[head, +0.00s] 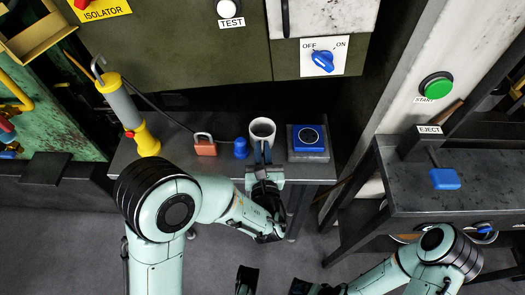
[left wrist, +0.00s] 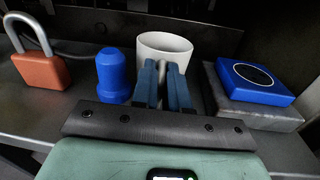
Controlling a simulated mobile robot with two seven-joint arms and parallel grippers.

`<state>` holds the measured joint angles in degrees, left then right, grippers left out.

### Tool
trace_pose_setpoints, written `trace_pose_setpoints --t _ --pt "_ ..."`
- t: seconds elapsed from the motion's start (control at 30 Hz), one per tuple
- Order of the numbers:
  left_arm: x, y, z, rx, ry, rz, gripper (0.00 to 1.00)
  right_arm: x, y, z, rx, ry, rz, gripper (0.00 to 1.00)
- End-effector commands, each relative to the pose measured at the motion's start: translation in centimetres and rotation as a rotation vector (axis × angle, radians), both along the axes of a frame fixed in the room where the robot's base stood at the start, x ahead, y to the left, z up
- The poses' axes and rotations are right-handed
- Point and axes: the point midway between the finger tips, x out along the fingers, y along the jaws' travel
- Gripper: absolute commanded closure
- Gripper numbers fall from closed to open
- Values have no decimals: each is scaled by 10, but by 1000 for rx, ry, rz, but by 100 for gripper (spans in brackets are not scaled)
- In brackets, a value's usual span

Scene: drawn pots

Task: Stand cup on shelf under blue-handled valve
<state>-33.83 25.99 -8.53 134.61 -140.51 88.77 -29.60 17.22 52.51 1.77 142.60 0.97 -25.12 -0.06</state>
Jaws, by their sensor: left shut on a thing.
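A white cup (head: 262,131) stands upright at the grey bench, between a blue peg-like piece and a blue box. In the left wrist view the cup (left wrist: 164,48) is straight ahead, partly hidden by the fingers. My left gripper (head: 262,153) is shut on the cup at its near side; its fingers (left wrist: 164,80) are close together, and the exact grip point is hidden. I cannot tell whether the cup touches the bench. A blue-handled OFF/ON control (head: 322,61) is on the panel above. Dark parts of my right gripper (head: 272,283) show at the bottom edge, unclear.
On the grey bench (head: 222,168) are a red padlock (head: 205,145), the blue peg-like piece (head: 241,148), the blue box (head: 307,138) on a grey block, and a yellow-grey tool (head: 128,112). A right-hand table (head: 415,198) carries a blue block (head: 445,179); blue-handled fittings (head: 483,228) show below its top.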

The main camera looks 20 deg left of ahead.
Motion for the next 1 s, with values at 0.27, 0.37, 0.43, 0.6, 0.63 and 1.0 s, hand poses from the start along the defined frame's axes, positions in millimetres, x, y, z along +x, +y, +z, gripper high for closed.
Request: trace_pose_setpoints --t 0.27,0.37,0.43,0.6,0.63,1.0 --pt "0 0 0 -1 -1 0 100 2 -1 -1 -2 -4 -1 0" --pt "0 0 -1 -1 -1 0 73 3 -1 -2 -4 -9 -3 0" --pt "0 0 0 -1 -1 0 61 3 -1 -2 -4 -9 -4 0" --pt "0 0 0 -1 -1 0 61 3 -1 -2 -3 -8 -3 0" --pt "0 0 0 -1 -1 0 61 3 -1 -2 -3 -8 -3 0" --pt "-35 -14 2 -1 1 -7 61 0 0 1 0 1 0 0"
